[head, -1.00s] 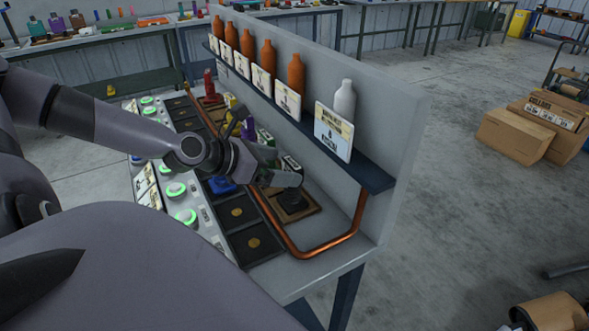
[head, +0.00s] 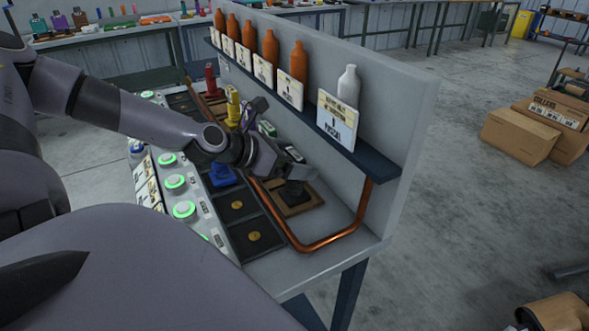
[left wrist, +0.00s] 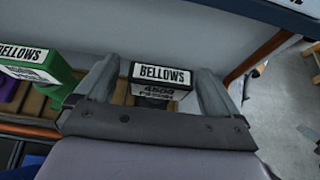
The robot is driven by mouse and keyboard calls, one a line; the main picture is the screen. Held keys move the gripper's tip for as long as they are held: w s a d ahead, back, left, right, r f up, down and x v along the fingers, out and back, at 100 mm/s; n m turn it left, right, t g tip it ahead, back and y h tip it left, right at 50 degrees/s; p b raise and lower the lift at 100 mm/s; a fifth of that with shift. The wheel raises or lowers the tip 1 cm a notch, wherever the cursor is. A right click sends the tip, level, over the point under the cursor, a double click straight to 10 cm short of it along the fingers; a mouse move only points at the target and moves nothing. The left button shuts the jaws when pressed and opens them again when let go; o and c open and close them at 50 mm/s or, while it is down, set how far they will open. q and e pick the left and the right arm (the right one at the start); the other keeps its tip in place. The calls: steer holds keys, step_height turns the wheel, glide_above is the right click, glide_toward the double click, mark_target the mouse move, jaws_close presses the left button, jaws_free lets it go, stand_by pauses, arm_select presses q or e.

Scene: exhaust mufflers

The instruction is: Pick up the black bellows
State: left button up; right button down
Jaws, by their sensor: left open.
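The black bellows (head: 294,192) stands on a brown pad near the copper-coloured tube in the head view, partly hidden by my left gripper. In the left wrist view its black head with a white "BELLOWS" label (left wrist: 163,77) lies between the two fingers. My left gripper (head: 287,160) is open at the upper part of the bellows, with a finger on either side; I cannot tell whether either touches it. The fingers also frame it in the left wrist view (left wrist: 153,80). My right gripper is not in view.
A green bellows (left wrist: 38,62) stands close beside the left finger. A back panel with a blue shelf (head: 370,165) of bottles rises close behind the gripper. The copper tube (head: 330,243) bends around the pad.

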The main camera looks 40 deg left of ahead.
arm_select(q)
steer(key=shift+w+d+f+b, duration=0.1)
steer(key=shift+w+f+b, duration=0.35)
steer(key=shift+f+b, duration=0.05)
steer(key=shift+w+d+b, duration=0.2)
steer(key=shift+w+b, duration=0.1)
steer(key=shift+w, duration=0.2)
steer(key=c, duration=1.7)
steer(key=shift+o, duration=0.2)
steer(key=shift+r, duration=0.1)
